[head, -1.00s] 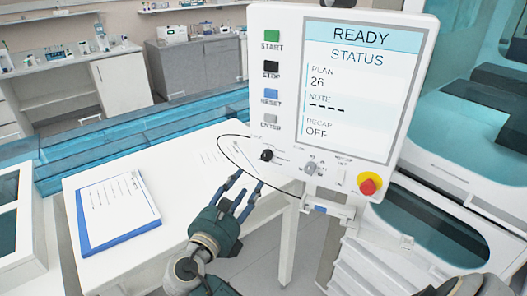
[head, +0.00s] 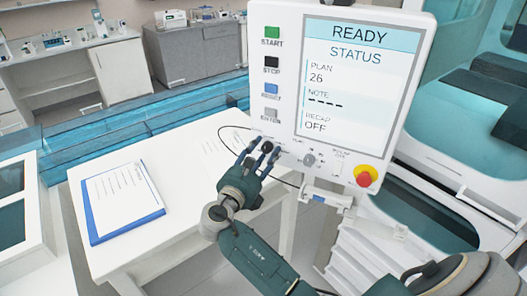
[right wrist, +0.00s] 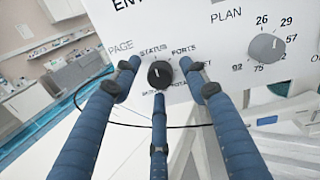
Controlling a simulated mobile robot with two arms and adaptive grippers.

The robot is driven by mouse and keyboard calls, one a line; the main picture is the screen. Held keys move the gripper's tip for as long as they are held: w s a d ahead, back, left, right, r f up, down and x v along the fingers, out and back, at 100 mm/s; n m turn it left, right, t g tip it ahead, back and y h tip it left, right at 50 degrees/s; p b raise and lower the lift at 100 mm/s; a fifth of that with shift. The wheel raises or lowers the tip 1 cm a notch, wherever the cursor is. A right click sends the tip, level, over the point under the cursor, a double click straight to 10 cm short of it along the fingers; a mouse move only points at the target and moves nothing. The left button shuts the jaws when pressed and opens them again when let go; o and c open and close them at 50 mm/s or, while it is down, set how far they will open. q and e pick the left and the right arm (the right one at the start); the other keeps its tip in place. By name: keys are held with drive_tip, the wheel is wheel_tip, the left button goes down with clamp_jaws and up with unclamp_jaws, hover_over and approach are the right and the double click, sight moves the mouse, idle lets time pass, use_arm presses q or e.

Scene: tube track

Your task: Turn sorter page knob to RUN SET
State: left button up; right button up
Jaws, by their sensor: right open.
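The black page knob (head: 267,147) sits at the lower left of the white control panel (head: 290,100). The right wrist view also shows this knob (right wrist: 160,74), under the words PAGE, STATUS and PORTS; the lower labels are partly hidden by a finger. Its white mark points up and slightly left, toward STATUS. The screen (head: 357,82) reads READY, STATUS. My right gripper (head: 257,157) is open, with its three blue fingers spread around the knob and gaps beside it; I cannot tell whether any finger touches. My left gripper is out of view.
A grey PLAN knob (head: 309,159) and a red emergency button (head: 365,175) lie to the right on the panel. START, STOP, RESET and ENTER buttons are above. A thin black cable (head: 222,133) loops beside the panel. A white table (head: 190,200) holds a clipboard (head: 122,203).

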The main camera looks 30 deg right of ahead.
clamp_jaws()
